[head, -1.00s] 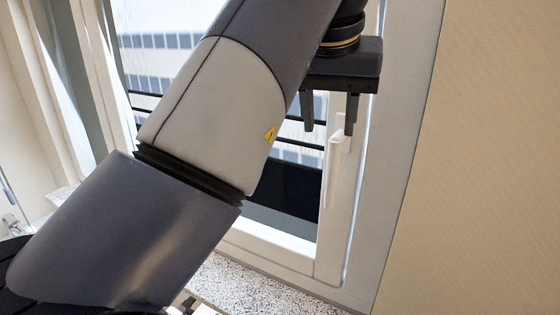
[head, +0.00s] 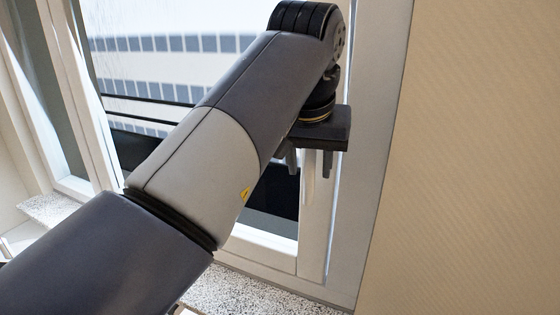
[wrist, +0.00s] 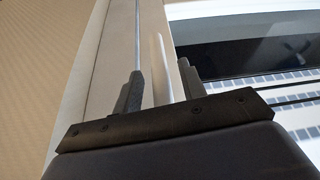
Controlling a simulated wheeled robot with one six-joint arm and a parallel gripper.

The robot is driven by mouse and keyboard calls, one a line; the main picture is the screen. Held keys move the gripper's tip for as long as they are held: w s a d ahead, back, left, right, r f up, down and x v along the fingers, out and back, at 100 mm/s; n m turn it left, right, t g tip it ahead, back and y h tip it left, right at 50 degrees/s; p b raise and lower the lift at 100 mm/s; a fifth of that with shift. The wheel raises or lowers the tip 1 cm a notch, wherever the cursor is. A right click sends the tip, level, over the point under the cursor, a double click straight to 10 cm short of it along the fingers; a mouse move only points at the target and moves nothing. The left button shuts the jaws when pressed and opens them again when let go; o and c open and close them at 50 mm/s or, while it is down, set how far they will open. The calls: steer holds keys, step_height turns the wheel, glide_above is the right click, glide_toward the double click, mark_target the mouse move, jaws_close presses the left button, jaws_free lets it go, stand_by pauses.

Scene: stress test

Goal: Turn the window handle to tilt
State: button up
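The window handle (head: 308,182) is a slim white lever on the white frame of the window. It points down, and its upper part is hidden behind my gripper. My gripper (head: 310,165) is at the handle's height with its two dark fingers spread, one to each side of the lever. In the wrist view, the handle (wrist: 160,70) stands between the fingertips of my gripper (wrist: 160,82), with visible gaps on both sides. I cannot tell from these views how deep the lever sits between the fingers.
The window frame (head: 317,235) runs down beside the handle to a speckled sill (head: 250,288). A beige wall (head: 470,150) fills the right side. Through the glass (head: 170,60) a pale building shows, with dark rails in front.

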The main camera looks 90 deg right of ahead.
jaws_close()
stand_by(0.4)
